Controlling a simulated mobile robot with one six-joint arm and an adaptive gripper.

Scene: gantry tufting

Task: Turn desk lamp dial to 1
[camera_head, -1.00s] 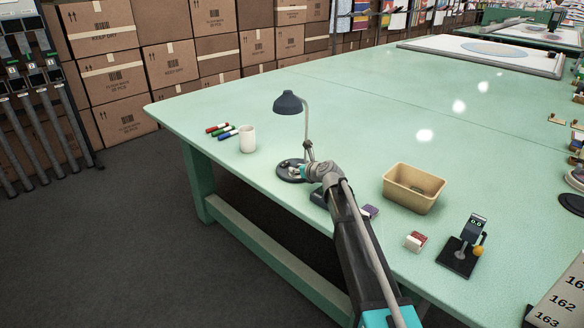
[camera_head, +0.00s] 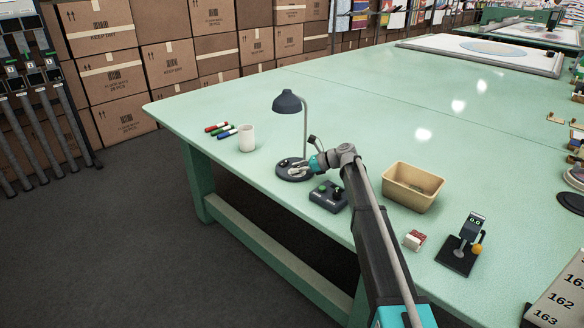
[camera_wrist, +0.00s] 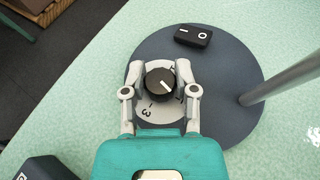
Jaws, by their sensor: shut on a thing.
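The desk lamp (camera_head: 288,104) stands near the table's front edge, with a dark shade, thin stem and round base. In the wrist view, the base (camera_wrist: 232,75) bears a black dial (camera_wrist: 160,84) with a white pointer line on a pale scale plate (camera_wrist: 157,117). The line slants from upper left to lower right. A 3 shows at the plate's lower left; other marks are partly covered by my fingers. My gripper (camera_wrist: 160,76) is shut on the dial, one finger on each side.
A dark control box (camera_head: 328,196) with a green button sits in front of the lamp. A white mug (camera_head: 247,138) and several markers (camera_head: 220,130) are left.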

